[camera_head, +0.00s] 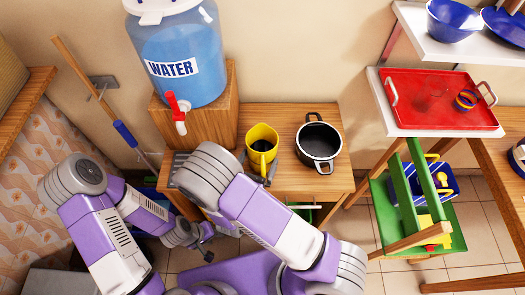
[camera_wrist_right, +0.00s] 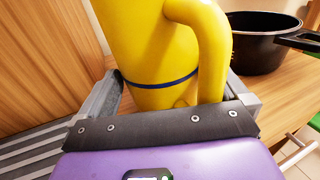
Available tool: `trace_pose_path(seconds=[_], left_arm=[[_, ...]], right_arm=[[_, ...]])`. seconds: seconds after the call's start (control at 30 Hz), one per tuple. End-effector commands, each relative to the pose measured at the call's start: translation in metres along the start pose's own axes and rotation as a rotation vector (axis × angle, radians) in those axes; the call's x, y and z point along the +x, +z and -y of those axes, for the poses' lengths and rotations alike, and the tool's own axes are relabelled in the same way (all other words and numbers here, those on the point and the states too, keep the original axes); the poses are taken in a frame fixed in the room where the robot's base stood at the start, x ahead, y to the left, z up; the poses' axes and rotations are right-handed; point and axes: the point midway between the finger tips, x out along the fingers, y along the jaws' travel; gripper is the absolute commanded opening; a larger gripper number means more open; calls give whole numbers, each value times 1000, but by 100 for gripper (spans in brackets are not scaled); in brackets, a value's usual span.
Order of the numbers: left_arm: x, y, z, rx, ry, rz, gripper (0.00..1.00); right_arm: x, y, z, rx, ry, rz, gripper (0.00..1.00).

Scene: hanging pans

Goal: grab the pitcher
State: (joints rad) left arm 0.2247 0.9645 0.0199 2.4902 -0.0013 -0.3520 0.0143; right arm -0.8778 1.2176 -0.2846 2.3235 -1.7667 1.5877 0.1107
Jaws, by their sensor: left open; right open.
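The yellow pitcher (camera_head: 262,136) stands upright on the small wooden table, just in front of the wooden block. In the right wrist view the pitcher (camera_wrist_right: 150,45) fills the upper middle, with a dark band around its body and its handle on the right side. My right gripper (camera_wrist_right: 175,88) is open, with one finger on each side of the pitcher's lower body. I cannot tell if either finger touches it. In the head view my right arm hides part of that gripper. My left gripper (camera_head: 208,242) is open and empty, low in front of the table.
A black pot (camera_head: 318,143) stands right of the pitcher on the wooden table (camera_head: 285,181). A blue water jug (camera_head: 180,65) with a red-handled tap sits on the wooden block (camera_head: 222,108) behind left. A red tray (camera_head: 437,98) lies on a shelf at right.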

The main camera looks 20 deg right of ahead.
Motion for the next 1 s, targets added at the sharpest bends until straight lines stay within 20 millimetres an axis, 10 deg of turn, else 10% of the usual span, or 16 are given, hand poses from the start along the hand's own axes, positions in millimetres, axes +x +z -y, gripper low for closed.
trace_pose_path(seconds=[0.17,0.43,0.73,1.0], left_arm=[[0,0,0,0,0,1,43],[0,0,0,0,0,1,43],[-3,0,-1,0,0,1,43],[-24,1,-9,0,0,0,43]], right_arm=[[0,0,0,0,0,0,97],[0,0,0,0,0,0,56],[0,8,0,3,0,1,56],[0,61,2,5,-1,1,56]])
